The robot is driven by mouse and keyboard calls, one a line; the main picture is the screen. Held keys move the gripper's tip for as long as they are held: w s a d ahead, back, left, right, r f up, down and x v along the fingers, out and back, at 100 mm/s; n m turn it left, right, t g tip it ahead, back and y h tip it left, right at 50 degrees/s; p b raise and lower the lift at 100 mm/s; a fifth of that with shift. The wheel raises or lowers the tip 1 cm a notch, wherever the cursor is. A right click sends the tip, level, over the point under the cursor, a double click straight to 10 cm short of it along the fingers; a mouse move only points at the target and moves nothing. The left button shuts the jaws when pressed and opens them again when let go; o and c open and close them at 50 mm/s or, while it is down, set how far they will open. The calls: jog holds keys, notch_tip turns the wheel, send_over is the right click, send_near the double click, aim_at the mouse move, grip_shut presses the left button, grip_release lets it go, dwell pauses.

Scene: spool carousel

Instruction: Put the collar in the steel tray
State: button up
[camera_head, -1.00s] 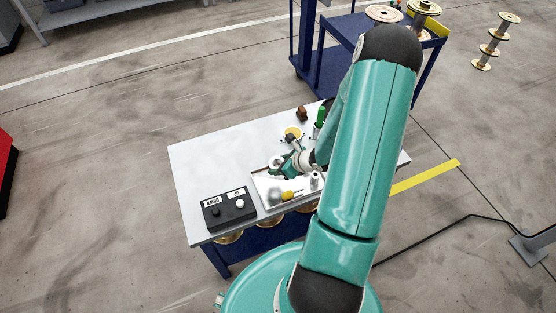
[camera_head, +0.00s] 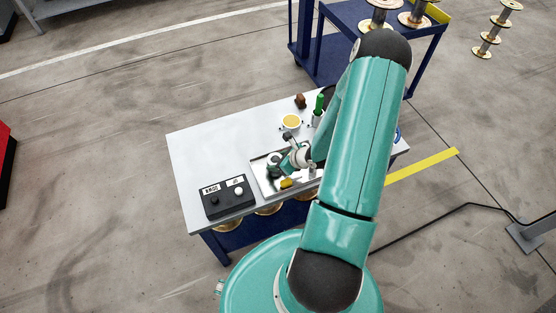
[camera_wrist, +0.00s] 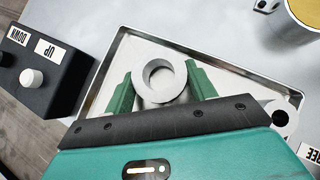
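The collar (camera_wrist: 153,82) is a pale grey metal ring. In the wrist view it lies between the two green fingers of my gripper (camera_wrist: 160,85), which touch it on both sides, its hole facing the camera. It is over the steel tray (camera_wrist: 108,62), a shallow bright tray with a raised rim; I cannot tell whether it touches the floor. In the head view my gripper (camera_head: 274,168) is over the tray (camera_head: 257,178), and the collar cannot be made out there. Another grey ring-ended part (camera_wrist: 281,117) shows at the right of the wrist view.
A black UP/DOWN control box (camera_head: 228,197) stands left of the tray. Behind the tray are a yellow-topped round container (camera_head: 291,121), a brown object (camera_head: 300,101) and a green-handled tool (camera_head: 319,103). A small yellow piece (camera_head: 286,183) shows at the tray. The table's left part is clear.

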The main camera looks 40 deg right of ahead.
jog(key=o, duration=0.5)
jog(key=v, duration=1.3)
jog(key=shift+s+d+r, duration=0.1)
jog(key=shift+s+r, duration=0.15)
jog(key=shift+s, duration=0.05)
